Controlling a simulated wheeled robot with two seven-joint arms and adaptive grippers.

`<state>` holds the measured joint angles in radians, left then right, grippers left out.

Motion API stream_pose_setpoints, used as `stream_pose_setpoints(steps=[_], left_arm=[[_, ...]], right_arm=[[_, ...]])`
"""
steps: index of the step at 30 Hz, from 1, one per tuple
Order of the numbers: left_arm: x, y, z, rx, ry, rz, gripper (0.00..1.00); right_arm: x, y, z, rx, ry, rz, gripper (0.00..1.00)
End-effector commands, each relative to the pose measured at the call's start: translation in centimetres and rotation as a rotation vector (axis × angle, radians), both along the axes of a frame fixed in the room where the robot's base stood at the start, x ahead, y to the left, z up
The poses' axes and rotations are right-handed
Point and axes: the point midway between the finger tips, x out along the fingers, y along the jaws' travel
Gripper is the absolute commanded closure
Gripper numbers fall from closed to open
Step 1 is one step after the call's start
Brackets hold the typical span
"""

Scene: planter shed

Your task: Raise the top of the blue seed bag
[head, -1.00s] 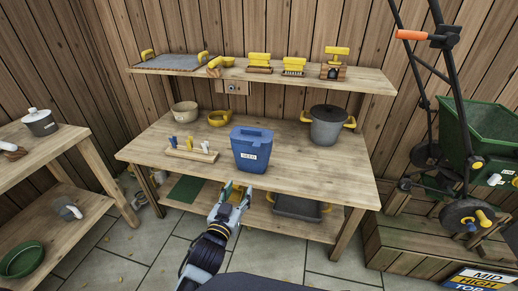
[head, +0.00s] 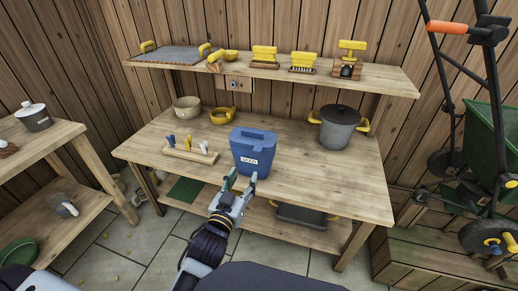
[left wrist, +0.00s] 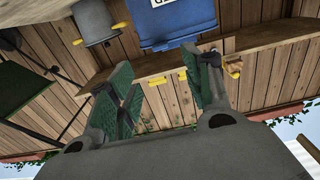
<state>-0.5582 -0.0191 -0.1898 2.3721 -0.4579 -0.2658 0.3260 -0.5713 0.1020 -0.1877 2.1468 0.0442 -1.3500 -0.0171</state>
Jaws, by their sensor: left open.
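The blue seed bag (head: 252,158) stands upright on the wooden workbench near its front edge, with a white SEED label on its front and its top down. It also shows at the top of the left wrist view (left wrist: 185,22), partly cut off. My left gripper (head: 241,181) is open and empty, just in front of and below the bag at the bench's front edge. Its green-padded fingers (left wrist: 168,88) stand apart in the left wrist view. I see no contact with the bag. My right gripper is not in view.
On the workbench (head: 310,188), a peg rack (head: 190,154) stands left of the bag and a grey lidded pot (head: 341,128) to its right. A bowl (head: 187,107) and a yellow ring-shaped thing (head: 221,113) stand behind. A shelf (head: 300,77) with yellow-handled tools runs above.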

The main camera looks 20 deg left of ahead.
Motion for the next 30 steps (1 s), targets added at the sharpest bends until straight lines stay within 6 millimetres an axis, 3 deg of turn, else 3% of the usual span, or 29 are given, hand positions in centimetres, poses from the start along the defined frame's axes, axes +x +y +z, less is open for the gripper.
stream_pose_setpoints(steps=[17, 30], left_arm=[[0.1, 0.0, 0.0, -0.001, 0.0, 0.0, 0.5], [2.0, -0.1, 0.0, 0.0, -0.001, -0.001, 0.5]], right_arm=[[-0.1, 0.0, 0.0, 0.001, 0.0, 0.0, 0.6], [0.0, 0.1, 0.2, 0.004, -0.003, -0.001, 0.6]])
